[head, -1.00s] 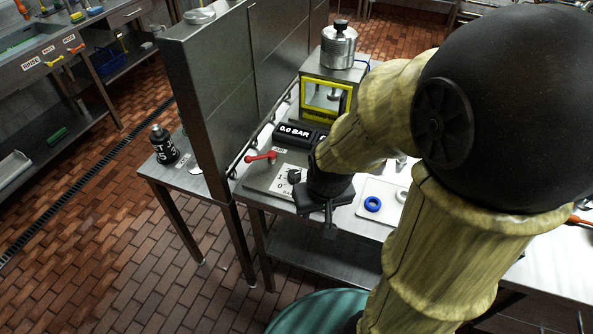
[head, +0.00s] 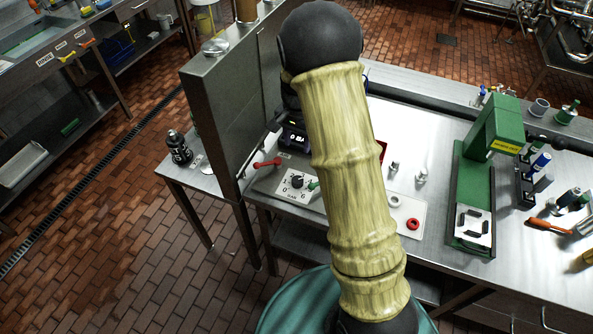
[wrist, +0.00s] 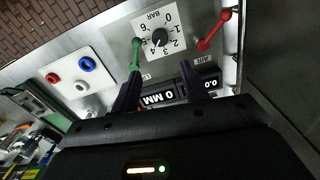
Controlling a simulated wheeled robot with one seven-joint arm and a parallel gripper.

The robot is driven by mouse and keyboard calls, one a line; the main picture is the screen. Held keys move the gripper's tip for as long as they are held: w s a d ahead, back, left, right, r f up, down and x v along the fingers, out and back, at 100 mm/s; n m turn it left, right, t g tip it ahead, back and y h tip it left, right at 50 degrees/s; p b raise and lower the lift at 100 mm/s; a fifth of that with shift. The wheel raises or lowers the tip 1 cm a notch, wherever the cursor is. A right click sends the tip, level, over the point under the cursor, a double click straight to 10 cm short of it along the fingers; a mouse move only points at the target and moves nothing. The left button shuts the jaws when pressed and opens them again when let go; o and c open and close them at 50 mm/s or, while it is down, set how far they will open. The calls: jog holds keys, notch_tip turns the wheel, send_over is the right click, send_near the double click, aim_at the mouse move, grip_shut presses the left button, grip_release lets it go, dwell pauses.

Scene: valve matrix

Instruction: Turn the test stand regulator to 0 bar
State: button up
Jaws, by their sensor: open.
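The regulator is a black knob (wrist: 160,37) on a white dial plate marked 0 to 6 BAR. In the head view the dial plate (head: 297,186) sits at the front left of the bench. I cannot tell exactly which mark the knob points to. My gripper (wrist: 160,68) is open and empty in the wrist view, its two dark fingers apart and pointing towards the dial. The knob lies beyond the fingertips, not held. In the head view my arm hides the gripper. A dark readout (wrist: 208,84) beside the right finger shows part of "0.0".
A red lever (wrist: 214,31) and a green lever (wrist: 135,54) flank the dial. A second readout (wrist: 158,97) says 0 MM. A steel partition (head: 228,108) stands left. A green press (head: 478,180) stands farther right.

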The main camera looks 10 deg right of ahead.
aim_at(297, 180)
jog(key=shift+f, duration=0.1)
notch_tip(297, 180, down, 17)
jog(key=p, duration=0.5)
jog(key=shift+f, duration=0.2)
dwell(0.3)
jog(key=c, duration=0.7)
